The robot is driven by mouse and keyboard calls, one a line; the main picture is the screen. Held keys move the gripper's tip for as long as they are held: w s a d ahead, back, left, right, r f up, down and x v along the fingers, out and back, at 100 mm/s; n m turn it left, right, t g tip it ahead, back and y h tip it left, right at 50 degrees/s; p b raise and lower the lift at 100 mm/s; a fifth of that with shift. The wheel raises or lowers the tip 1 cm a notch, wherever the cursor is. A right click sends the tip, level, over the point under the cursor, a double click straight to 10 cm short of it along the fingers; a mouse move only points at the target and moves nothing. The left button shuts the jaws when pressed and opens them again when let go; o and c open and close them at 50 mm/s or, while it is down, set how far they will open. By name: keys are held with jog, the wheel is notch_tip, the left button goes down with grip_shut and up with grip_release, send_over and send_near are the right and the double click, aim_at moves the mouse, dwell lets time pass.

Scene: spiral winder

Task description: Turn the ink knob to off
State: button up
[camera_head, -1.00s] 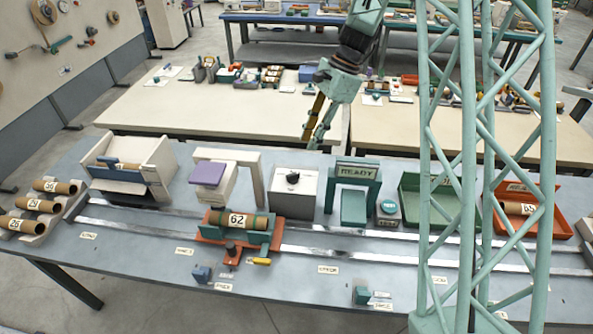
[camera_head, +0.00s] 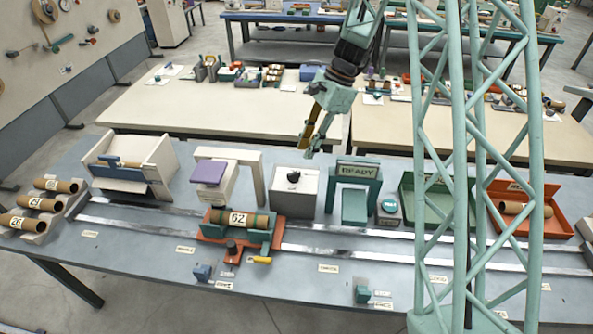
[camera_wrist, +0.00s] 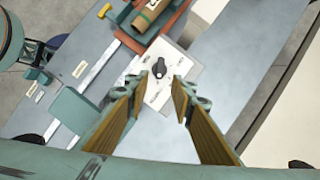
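A black knob (camera_head: 293,177) sits on top of a white box (camera_head: 308,194) at the back middle of the bench. In the wrist view the knob (camera_wrist: 160,68) shows on the box's pale top (camera_wrist: 168,88), its narrow pointer end toward the lower side of the picture. My gripper (camera_head: 308,150) hangs above and behind the box in the head view. In the wrist view my gripper (camera_wrist: 156,92) is open, with nothing between its fingers. The knob appears just beyond the fingertips, apart from them. Any off marking is too small to read.
A green READY frame (camera_head: 357,175) stands right of the box, a cream arch (camera_head: 254,178) with a purple block left. In front, a carriage (camera_head: 210,238) holds a tube marked 62 on the metal rail. My lattice column blocks part of the right side.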

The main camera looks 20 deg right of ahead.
aim_at(296, 172)
jog(key=shift+x, duration=5.05)
jog(key=shift+s, duration=0.1)
jog(key=shift+c, duration=0.8)
grip_shut()
